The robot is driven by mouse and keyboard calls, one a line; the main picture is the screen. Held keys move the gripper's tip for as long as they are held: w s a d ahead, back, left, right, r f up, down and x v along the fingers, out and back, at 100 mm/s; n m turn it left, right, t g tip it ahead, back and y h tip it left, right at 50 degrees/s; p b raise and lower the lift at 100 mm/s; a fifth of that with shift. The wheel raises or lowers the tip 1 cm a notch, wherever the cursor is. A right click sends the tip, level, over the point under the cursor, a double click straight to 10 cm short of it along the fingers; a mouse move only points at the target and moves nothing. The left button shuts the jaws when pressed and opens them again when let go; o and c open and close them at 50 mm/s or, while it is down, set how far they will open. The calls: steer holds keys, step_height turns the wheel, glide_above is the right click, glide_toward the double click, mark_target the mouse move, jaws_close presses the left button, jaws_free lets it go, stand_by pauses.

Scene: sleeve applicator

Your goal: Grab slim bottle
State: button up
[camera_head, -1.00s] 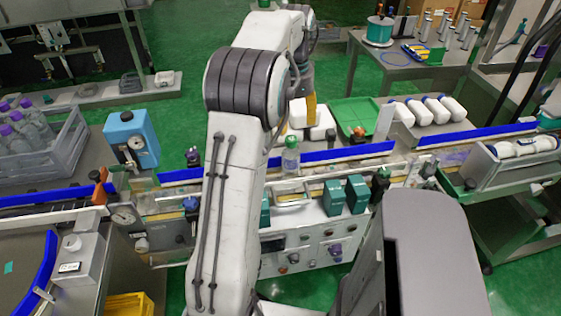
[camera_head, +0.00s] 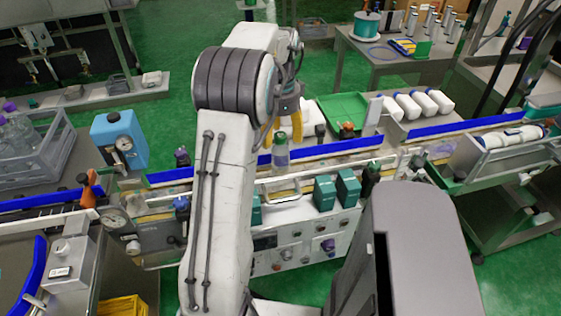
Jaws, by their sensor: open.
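My gripper (camera_head: 283,132) has yellow fingers and is open, with one finger on each side of the cap in the picture. Its fingertips are at about cap height in the picture. I cannot tell whether they are around the bottle or behind it, nor whether they touch it. My arm hides part of the conveyor to the left.
White bottles (camera_head: 417,104) lie in a row behind the conveyor, beside a green tray (camera_head: 345,107). A blue gauge box (camera_head: 119,141) and a crate of purple-capped bottles (camera_head: 62,158) stand at left. Teal boxes (camera_head: 325,190) sit on the machine's front.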

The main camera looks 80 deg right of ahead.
steer(key=shift+f, duration=1.1)
steer(key=shift+c, duration=0.3)
jaws_close()
